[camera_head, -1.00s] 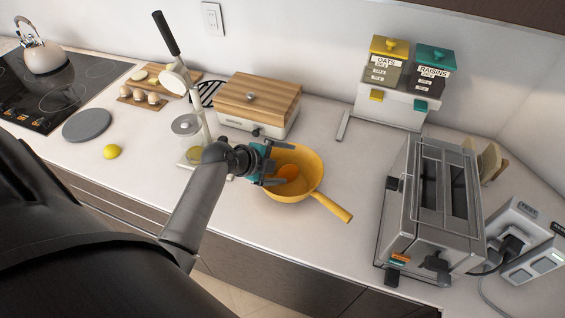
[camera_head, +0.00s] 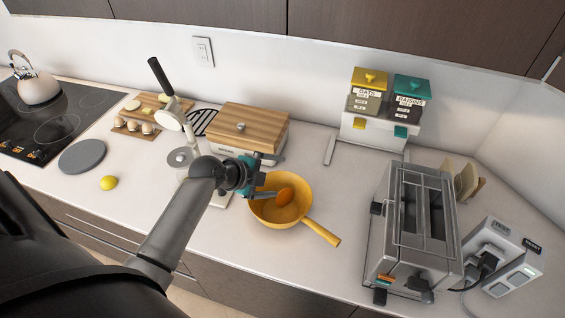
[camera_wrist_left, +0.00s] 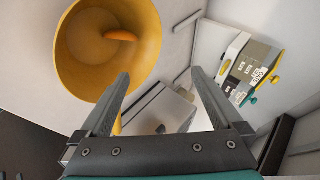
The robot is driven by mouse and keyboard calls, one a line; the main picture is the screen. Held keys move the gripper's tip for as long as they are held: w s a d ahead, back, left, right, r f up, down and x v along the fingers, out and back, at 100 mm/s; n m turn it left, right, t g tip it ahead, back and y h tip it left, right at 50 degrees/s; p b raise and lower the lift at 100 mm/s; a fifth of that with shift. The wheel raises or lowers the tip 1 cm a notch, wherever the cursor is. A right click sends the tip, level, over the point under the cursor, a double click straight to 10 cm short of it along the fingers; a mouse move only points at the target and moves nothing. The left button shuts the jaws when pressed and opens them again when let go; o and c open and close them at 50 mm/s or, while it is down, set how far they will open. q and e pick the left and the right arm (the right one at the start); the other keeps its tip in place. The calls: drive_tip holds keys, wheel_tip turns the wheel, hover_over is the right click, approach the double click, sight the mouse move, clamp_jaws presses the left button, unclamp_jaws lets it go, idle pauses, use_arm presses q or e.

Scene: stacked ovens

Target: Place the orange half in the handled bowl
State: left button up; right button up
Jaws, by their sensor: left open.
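The yellow handled bowl (camera_head: 270,217) stands on the counter, its handle pointing toward the front right. It also shows in the left wrist view (camera_wrist_left: 80,60). The orange half (camera_head: 285,197) shows inside the bowl's outline, and in the left wrist view (camera_wrist_left: 119,35) it appears tilted within the bowl; whether it rests on the bottom is unclear. My left gripper (camera_head: 276,178) is open over the bowl's back left rim. In the left wrist view its fingers (camera_wrist_left: 160,76) are wide apart with nothing between them. My right gripper is not in view.
A toaster (camera_head: 420,240) stands right of the bowl. A wooden-lidded box (camera_head: 245,125) is behind my left gripper, and a citrus press (camera_head: 180,118) is to its left. A lemon (camera_head: 108,183) lies far left. The counter between bowl and toaster is clear.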

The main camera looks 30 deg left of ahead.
use_arm(q)
drive_tip(key=s+d+r+n+g+y, duration=0.1)
drive_tip(key=s+d+n+g, duration=0.1)
drive_tip(key=s+d+n, duration=0.4)
drive_tip(key=s+d+n+g+y, duration=0.15)
drive_tip(key=s+n, duration=0.25)
drive_tip(key=s, duration=0.5)
drive_tip(key=s+d+r+n+g, duration=0.1)
drive_tip(key=s+d+n+g, duration=0.1)
drive_tip(key=s+d+n, duration=0.4)
drive_tip(key=s+a+f+m+g+b, duration=0.15)
drive_tip(key=f+b, duration=0.45)
drive_tip(key=f, duration=1.1)
drive_tip(key=s+f+n+b, duration=0.15)
drive_tip(key=f+b, duration=0.45)
drive_tip(key=f, duration=1.1)
drive_tip(key=s+a+f+b, duration=0.1)
drive_tip(key=s+f+b, duration=0.4)
drive_tip(key=s+f, duration=0.3)
drive_tip(key=s+a+f+m+g+b, duration=0.1)
drive_tip(key=s+f+b, duration=0.4)
drive_tip(key=f, duration=1.1)
drive_tip(key=s, duration=0.2)
drive_tip(key=shift+s+a+f, duration=0.15)
drive_tip(key=shift+s, duration=0.25)
